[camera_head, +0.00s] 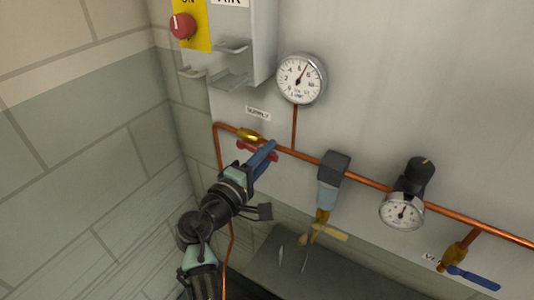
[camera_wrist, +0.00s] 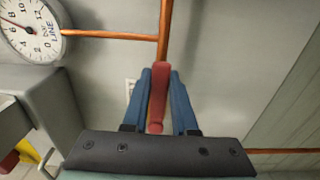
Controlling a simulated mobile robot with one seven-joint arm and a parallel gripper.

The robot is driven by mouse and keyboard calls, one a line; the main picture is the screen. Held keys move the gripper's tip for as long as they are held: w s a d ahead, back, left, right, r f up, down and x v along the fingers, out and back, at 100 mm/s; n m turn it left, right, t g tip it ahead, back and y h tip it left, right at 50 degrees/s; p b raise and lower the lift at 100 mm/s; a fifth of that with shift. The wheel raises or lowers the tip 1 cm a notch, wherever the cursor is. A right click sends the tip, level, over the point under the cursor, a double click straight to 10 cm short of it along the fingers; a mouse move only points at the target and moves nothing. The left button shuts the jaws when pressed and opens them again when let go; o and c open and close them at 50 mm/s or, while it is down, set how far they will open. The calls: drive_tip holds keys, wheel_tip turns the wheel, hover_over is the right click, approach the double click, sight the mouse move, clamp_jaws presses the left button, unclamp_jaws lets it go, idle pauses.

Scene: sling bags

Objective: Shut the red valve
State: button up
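The red valve has a brass body (camera_head: 250,135) on the copper pipe under the "SUPPLY" label. Its red handle (camera_head: 243,147) runs roughly along the pipe and is partly hidden by my gripper (camera_head: 270,146). In the wrist view the red handle (camera_wrist: 158,95) lies between the two blue fingers of my gripper (camera_wrist: 161,72), in line with the copper pipe. The left finger looks very close to the handle, and a narrow gap shows near the right finger's base. Whether the fingers press on it cannot be told.
The copper pipe (camera_head: 365,181) runs right along the grey panel. A gauge (camera_head: 301,79) is above it, a grey-topped fitting (camera_head: 332,180) and second gauge (camera_head: 402,211) are to the right. A blue-handled valve (camera_head: 472,276) is lower right. A red knob (camera_head: 182,26) is upper left.

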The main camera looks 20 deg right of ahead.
clamp_jaws()
idle(1.1)
